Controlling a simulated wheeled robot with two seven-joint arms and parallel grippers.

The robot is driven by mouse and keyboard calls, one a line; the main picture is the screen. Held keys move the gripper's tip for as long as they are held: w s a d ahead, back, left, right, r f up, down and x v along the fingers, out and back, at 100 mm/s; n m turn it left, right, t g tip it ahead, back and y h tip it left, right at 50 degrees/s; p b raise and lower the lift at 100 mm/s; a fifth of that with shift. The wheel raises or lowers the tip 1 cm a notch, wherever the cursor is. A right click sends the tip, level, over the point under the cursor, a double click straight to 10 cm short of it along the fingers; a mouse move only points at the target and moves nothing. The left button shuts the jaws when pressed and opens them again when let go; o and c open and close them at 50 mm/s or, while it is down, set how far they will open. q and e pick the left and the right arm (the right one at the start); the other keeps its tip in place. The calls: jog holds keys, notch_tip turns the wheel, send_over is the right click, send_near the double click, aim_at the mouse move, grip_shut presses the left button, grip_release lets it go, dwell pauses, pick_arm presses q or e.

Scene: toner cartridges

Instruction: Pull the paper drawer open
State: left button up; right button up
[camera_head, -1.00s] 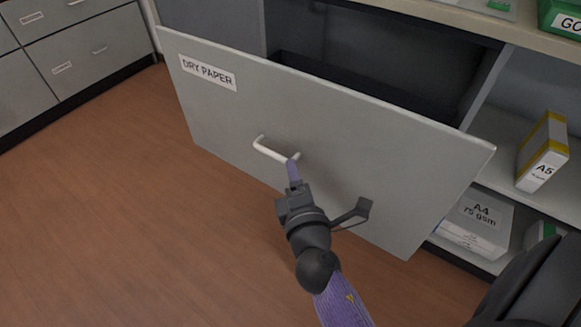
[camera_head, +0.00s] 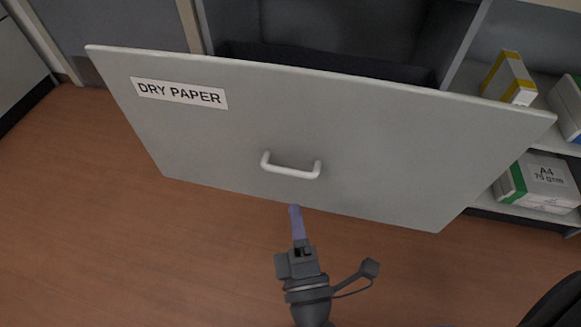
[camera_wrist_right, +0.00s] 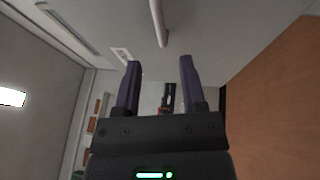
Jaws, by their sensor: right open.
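The paper drawer (camera_head: 380,150) has a grey front with a "DRY PAPER" label (camera_head: 180,93) at its upper left. It stands pulled out from the cabinet, with its dark interior showing behind the front. Its white bar handle (camera_head: 290,166) is in the middle of the front. My right gripper (camera_head: 296,210) is below the handle in the head view, apart from it and empty. In the right wrist view the two purple fingers (camera_wrist_right: 161,65) are spread, and a pale bar, likely the handle (camera_wrist_right: 159,22), shows beyond the tips. My left gripper is not in view.
Shelves at the right hold a yellow-edged box (camera_head: 510,78) and an A4 paper pack (camera_head: 538,182). Another cabinet (camera_head: 18,65) stands at the far left. The brown floor (camera_head: 130,250) is clear in front of the drawer.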

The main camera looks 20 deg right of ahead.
jog(key=r, duration=0.1)
send_over(289, 177)
jog(key=a+r+v, duration=0.1)
jog(key=v, duration=0.3)
jog(key=shift+w+d+b, duration=0.1)
jog(key=shift+d+b, duration=0.15)
jog(key=shift+b, duration=0.05)
grip_shut()
dwell(0.4)
